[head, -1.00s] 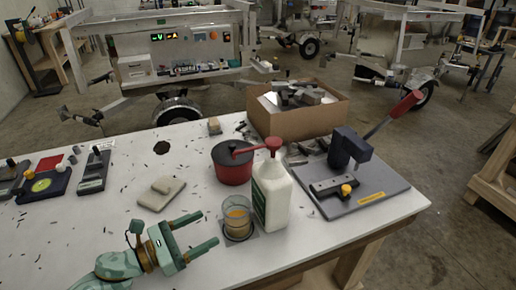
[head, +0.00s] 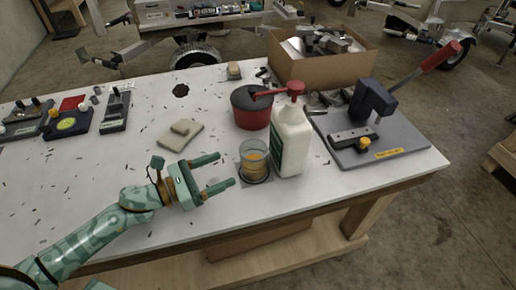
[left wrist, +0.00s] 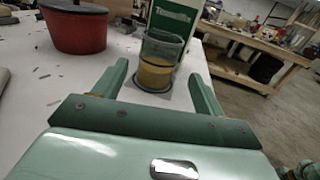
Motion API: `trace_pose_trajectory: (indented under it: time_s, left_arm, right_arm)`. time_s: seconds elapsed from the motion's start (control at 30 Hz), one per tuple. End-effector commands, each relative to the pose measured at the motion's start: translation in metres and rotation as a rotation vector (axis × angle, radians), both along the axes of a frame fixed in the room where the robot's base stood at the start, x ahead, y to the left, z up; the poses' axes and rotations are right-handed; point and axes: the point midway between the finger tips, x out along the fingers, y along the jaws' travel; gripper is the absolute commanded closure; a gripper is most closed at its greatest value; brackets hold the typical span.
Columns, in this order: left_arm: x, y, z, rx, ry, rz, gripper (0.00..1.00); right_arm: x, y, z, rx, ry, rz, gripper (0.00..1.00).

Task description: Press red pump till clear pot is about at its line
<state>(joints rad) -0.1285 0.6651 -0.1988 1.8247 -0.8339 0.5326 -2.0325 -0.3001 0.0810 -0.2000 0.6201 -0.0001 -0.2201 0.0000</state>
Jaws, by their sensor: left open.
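The clear pot (head: 254,162) stands upright on a small dark mat at the table's front, partly filled with amber liquid; it also shows in the left wrist view (left wrist: 158,62). The white bottle (head: 291,143) with a green label stands just right of the pot. The red pump (head: 295,90) tops it, its spout pointing left. My left gripper (head: 221,171) is open and empty, its fingers pointing at the pot from the left, apart from it. My right gripper is not in view.
A red pot with a dark lid (head: 250,108) stands behind the bottle. A lever press on a grey board (head: 372,137) is at right, a cardboard box (head: 321,66) behind. A beige block on a pad (head: 180,134) lies left.

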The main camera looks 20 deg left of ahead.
Motion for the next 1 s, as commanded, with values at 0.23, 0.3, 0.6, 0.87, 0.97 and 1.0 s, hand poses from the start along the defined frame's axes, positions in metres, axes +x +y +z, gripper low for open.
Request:
trace_pose_trajectory:
  time_s: [0.23, 0.3, 0.6, 0.87, 0.97, 1.0]
  left_arm:
    - [0.0000, 0.0000, 0.0000, 0.000, 0.000, 0.000, 0.49]
    - [0.0000, 0.0000, 0.0000, 0.000, 0.000, 0.000, 0.68]
    - [0.0000, 0.0000, 0.0000, 0.000, 0.000, 0.000, 1.00]
    - [0.0000, 0.0000, 0.0000, 0.000, 0.000, 0.000, 1.00]
    - [0.0000, 0.0000, 0.0000, 0.000, 0.000, 0.000, 1.00]
    - [0.0000, 0.0000, 0.0000, 0.000, 0.000, 0.000, 1.00]
  right_arm:
    - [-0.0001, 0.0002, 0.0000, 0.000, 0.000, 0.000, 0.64]
    - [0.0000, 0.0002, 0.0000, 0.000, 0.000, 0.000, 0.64]
    - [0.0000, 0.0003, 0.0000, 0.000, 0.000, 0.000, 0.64]
    - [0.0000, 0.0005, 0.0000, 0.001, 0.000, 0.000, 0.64]
    - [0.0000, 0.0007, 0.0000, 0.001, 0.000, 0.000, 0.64]
    - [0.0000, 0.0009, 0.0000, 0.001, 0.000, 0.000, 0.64]
